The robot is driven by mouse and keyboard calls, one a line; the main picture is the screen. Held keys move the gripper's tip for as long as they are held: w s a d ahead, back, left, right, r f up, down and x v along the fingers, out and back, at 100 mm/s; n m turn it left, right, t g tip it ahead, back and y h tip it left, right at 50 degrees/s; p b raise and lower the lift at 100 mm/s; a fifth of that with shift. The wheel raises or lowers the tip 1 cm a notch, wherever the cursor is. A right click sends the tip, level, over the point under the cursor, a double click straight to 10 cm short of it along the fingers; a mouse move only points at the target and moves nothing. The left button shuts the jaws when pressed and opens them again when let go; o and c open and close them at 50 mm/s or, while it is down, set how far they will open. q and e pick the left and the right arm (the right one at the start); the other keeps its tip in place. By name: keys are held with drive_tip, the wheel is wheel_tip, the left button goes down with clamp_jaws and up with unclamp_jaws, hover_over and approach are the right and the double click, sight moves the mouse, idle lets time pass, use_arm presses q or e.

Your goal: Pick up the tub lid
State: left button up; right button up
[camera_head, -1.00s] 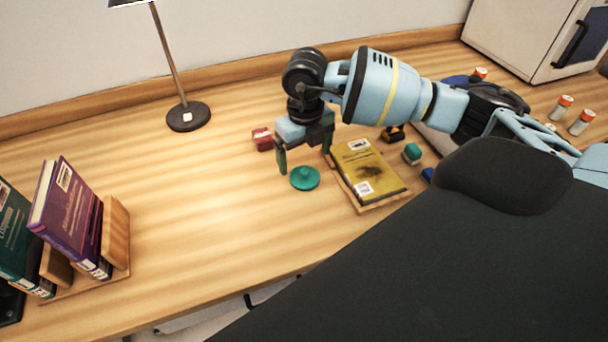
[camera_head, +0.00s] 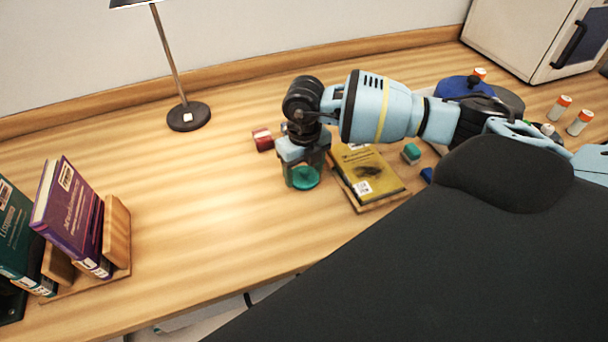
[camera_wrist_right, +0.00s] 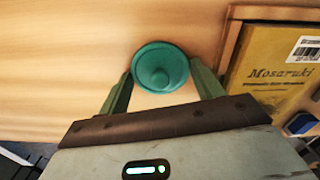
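The tub lid (camera_head: 305,178) is a round teal disc with a small raised knob, lying flat on the wooden table. It also shows in the right wrist view (camera_wrist_right: 160,68), centred between the fingertips. My right gripper (camera_head: 305,180) points down over the lid, with one green finger on each side of it. The fingers are open, with only a narrow gap to the lid's rim on each side in the right wrist view; I see no clear contact. Part of the lid's far side is hidden by the gripper in the head view. My left gripper is not in view.
A yellow book (camera_head: 366,172) on a wooden stand lies close right of the lid. A red box (camera_head: 263,139) is behind it. A lamp base (camera_head: 188,117) stands at the back, and a book rack (camera_head: 116,235) at the left. The table between rack and lid is clear.

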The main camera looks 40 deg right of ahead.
sight(304, 170)
drive_tip(key=shift+c, duration=1.2)
drive_tip(key=shift+r, duration=0.15)
drive_tip(key=shift+c, duration=0.2)
drive_tip(key=shift+r, duration=0.6)
wheel_tip(304, 170, up, 2)
drive_tip(key=shift+r, duration=0.15)
drive_tip(key=s+a, duration=0.1)
drive_tip(key=a, duration=0.3)
drive_tip(key=s+a, duration=0.1)
drive_tip(key=a, duration=0.4)
drive_tip(key=s+a+r+b, duration=0.1)
drive_tip(key=s+a, duration=0.1)
drive_tip(key=a, duration=0.3)
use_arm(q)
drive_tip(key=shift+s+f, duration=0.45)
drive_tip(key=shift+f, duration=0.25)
use_arm(e)
drive_tip(key=shift+s+a+r, duration=0.1)
drive_tip(key=shift+s+a, duration=0.15)
drive_tip(key=shift+a, duration=0.45)
